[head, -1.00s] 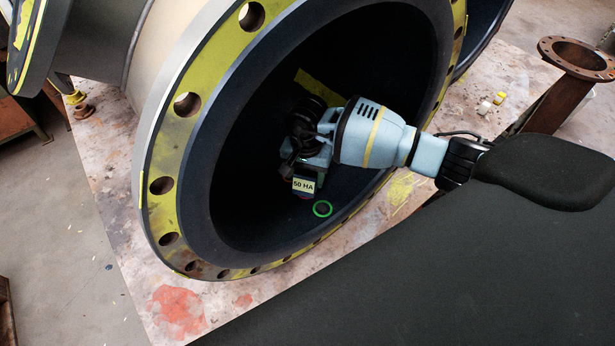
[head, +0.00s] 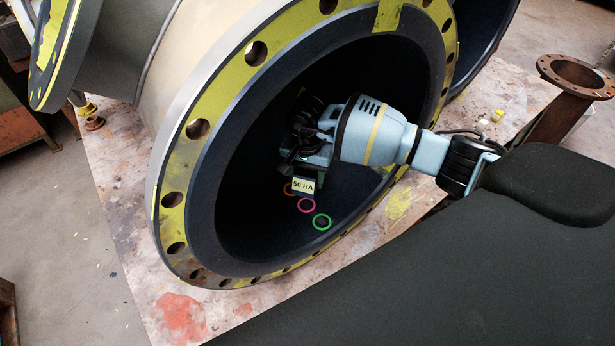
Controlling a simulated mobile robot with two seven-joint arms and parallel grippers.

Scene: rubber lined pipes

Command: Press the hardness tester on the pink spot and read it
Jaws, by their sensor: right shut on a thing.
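The pink spot is a pink ring (head: 307,204) on the dark rubber lining inside the large pipe (head: 262,215). An orange ring (head: 288,189) lies to its left, partly hidden, and a green ring (head: 321,222) to its right. My right gripper (head: 305,165) reaches into the pipe mouth and is shut on the hardness tester (head: 303,186), whose pale label reads "50 HA". The tester is just above the pink ring in the picture; I cannot tell whether it touches the lining. The fingers are dark and hard to make out. My left gripper is not in view.
The pipe's yellow-marked flange (head: 172,200) with bolt holes surrounds my right arm. A rusty flanged pipe (head: 578,76) stands at the right. The stained table (head: 120,215) has bare room at the left.

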